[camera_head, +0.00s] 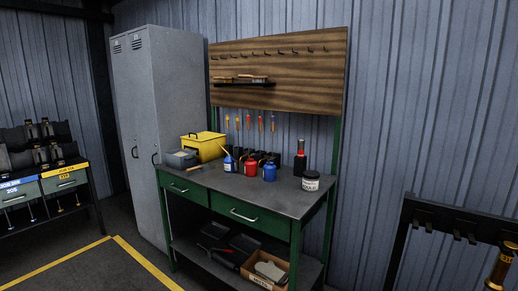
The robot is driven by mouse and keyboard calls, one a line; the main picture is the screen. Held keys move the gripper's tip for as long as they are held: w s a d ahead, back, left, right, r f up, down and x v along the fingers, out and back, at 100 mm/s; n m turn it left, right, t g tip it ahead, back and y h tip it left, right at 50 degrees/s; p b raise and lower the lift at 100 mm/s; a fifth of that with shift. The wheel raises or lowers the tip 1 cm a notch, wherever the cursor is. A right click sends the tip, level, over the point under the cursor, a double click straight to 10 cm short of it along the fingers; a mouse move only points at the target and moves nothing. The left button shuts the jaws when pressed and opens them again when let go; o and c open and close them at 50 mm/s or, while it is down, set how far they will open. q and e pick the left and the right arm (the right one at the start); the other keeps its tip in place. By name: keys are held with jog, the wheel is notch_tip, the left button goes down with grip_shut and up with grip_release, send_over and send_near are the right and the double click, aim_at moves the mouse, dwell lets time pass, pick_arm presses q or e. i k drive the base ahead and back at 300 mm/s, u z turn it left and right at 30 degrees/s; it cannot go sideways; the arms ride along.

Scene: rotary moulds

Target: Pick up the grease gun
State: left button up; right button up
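I cannot make out for certain which object is the grease gun. A green workbench (225,200) stands in the middle. On its top are a blue oil can with a thin spout (229,163), a red can (251,168), a blue can (269,173), a dark bottle with a red top (300,159) and a white tub with a dark lid (310,181). Long tools (240,79) lie on a narrow shelf on the wooden board. A brass-coloured cylinder (498,272) hangs at the far right, cut by the frame edge. Neither gripper is in view.
A yellow box (205,146) and a grey box (181,158) sit at the bench's left. A tall grey locker (160,120) stands beside it. A rack (45,190) is at left, a dark frame (400,235) at right. Floor before the bench looks clear.

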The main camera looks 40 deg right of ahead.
aim_at(301, 141)
jog(key=z, duration=0.25)
jog(key=i, duration=1.45)
jog(key=z, duration=0.65)
jog(key=i, duration=0.3)
jog(key=z, duration=0.2)
